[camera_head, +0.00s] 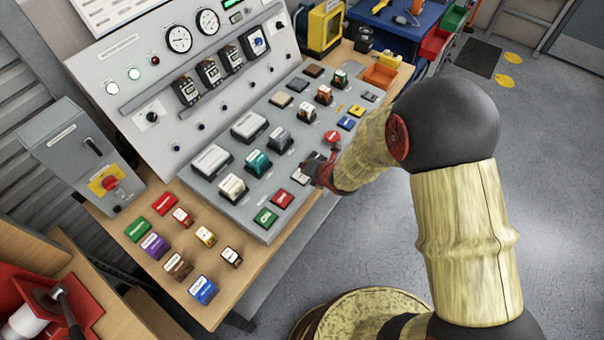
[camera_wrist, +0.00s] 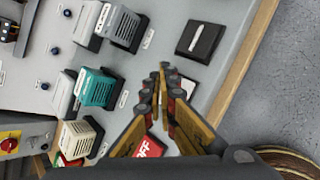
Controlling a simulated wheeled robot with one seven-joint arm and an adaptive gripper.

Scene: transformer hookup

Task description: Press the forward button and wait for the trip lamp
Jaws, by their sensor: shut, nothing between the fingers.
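My gripper (camera_head: 318,170) is shut and empty, low over the flat part of the grey control panel (camera_head: 240,200). In the wrist view its fingertips (camera_wrist: 163,70) meet above bare panel, between a teal block (camera_wrist: 98,88) and a black rocker-like switch (camera_wrist: 200,38). A red button marked OFF (camera_wrist: 149,148) lies partly behind the fingers; a red button (camera_head: 282,198) and a green button (camera_head: 265,217) show in the head view. I cannot read which is the forward button. On the sloped panel are a bright white lamp (camera_head: 113,88), a green-ringed lamp (camera_head: 134,73) and a small red lamp (camera_head: 155,61); their labels are unreadable.
Several coloured blocks, including a blue one (camera_head: 203,290), lie on the wooden bench (camera_head: 160,275). A grey box with a red rotary switch (camera_head: 110,184) stands at the left. Gauges (camera_head: 179,39) sit at the panel's top. Open floor (camera_head: 560,200) lies to the right.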

